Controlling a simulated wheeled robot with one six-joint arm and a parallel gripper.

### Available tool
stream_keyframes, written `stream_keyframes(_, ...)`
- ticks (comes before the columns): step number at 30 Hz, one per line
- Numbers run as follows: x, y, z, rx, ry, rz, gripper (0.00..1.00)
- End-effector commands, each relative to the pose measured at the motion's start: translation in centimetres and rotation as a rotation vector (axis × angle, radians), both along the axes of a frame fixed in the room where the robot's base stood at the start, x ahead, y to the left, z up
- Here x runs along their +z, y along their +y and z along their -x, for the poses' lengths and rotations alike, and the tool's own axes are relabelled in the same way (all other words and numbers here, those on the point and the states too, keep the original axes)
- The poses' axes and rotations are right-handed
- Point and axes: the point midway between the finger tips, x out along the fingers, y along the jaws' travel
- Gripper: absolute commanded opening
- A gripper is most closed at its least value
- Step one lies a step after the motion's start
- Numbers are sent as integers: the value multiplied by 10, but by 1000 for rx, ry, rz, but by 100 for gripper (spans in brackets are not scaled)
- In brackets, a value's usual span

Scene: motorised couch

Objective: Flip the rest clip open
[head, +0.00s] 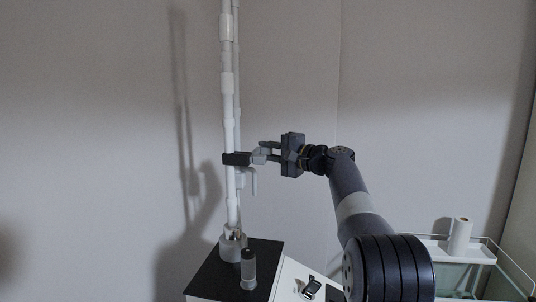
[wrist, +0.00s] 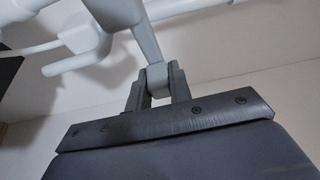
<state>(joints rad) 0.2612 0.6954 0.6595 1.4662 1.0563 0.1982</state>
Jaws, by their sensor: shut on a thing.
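A tall white pole (head: 228,110) stands upright at centre-left in the head view. A dark clip-like block (head: 236,159) sits on it, with a light grey piece reaching right from it; I take this to be the rest clip. My gripper (head: 265,152) comes from the right and meets that grey piece. In the wrist view my gripper (wrist: 158,80) has its two dark fingers closed on the rounded end of a grey bar (wrist: 147,45). Whether the clip is open or closed I cannot tell.
A white trolley (head: 478,253) holds a paper roll (head: 460,236) at right. A wall stands close behind the pole.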

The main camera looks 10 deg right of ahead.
Motion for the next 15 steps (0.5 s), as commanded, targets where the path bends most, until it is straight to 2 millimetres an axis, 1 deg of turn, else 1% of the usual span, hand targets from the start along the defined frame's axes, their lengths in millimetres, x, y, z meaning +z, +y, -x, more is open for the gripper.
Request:
stream_keyframes(1, -1, 0, 0, 0, -19, 8, 0)
stream_keyframes(5, 4, 0, 1, 0, -90, 37, 0)
stream_keyframes(15, 27, 3, 7, 0, -370, 152, 0)
